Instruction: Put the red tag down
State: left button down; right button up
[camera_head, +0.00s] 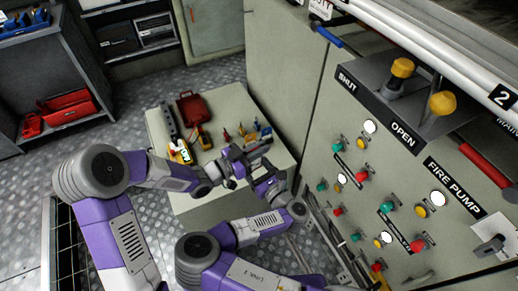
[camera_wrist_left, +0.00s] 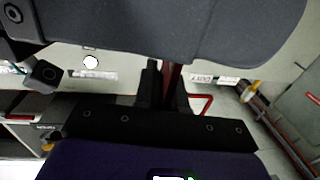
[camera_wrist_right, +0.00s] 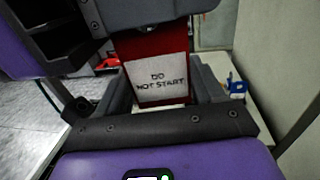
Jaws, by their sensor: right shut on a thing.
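The red tag (camera_wrist_right: 152,48) with a white "DO NOT START" label is between the fingers of my right gripper (camera_wrist_right: 160,95) in the right wrist view. That gripper is shut on it. In the left wrist view, a thin red strip (camera_wrist_left: 173,80), which looks like the tag edge-on, lies between the dark fingers of my left gripper (camera_wrist_left: 168,95). I cannot tell whether they press on it. In the head view, my left gripper (camera_head: 238,163) and right gripper (camera_head: 268,180) are close together over the table's front. The tag cannot be made out there.
The pale table (camera_head: 225,100) holds a red case (camera_head: 190,108), a yellow meter (camera_head: 204,138) and several small tools. The control panel (camera_head: 355,160) with knobs and buttons stands close on the right. A red toolbox (camera_head: 66,110) sits on a shelf at left.

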jog(key=o, duration=1.1)
